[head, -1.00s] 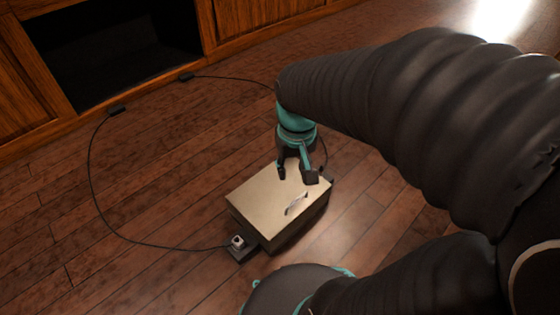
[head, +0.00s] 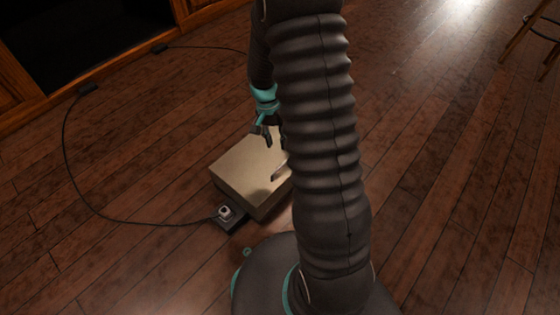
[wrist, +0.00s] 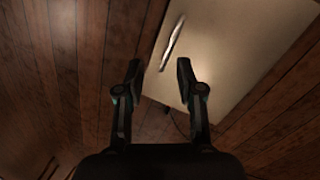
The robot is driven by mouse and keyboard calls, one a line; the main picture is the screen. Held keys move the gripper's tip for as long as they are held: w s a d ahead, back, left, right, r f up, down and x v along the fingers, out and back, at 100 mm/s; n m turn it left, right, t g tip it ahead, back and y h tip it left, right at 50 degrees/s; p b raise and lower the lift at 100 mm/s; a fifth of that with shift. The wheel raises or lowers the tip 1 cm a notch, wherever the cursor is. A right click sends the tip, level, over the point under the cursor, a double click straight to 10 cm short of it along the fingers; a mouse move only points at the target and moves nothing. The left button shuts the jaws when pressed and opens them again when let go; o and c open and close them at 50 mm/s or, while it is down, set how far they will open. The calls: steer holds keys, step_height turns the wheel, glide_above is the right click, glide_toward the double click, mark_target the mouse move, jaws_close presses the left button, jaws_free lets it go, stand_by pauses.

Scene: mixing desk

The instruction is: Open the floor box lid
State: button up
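The floor box is a tan box on the wooden floor, and its flat lid (head: 245,165) looks shut in the head view. A thin metal handle (head: 279,172) lies on the lid, partly hidden by my arm. In the wrist view the lid (wrist: 235,45) fills the upper right and the handle (wrist: 172,42) shows beyond my fingertips. My gripper (head: 265,134) is over the far part of the box. In the wrist view my gripper (wrist: 158,75) has its fingers spread apart with nothing between them. The handle is ahead of the fingers, not between them.
A power socket block (head: 226,214) sits against the box's near left side. A black cable (head: 85,200) loops from it across the floor to the wooden cabinet (head: 195,8). Stool legs (head: 525,40) stand at the far right. Floor on the right is clear.

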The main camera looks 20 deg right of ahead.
mark_target(281, 165)
steer(key=f+m, duration=0.1)
steer(key=f, duration=0.3)
steer(key=d+f+m+b, duration=0.1)
steer(key=f, duration=0.3)
steer(key=d+f+m+b, duration=0.1)
steer(key=f+m, duration=0.1)
steer(key=f, duration=0.3)
steer(key=shift+w+t, duration=0.25)
steer(key=shift+t, duration=0.15)
steer(key=shift+r, duration=0.1)
steer(key=shift+a, duration=0.1)
jaws_close()
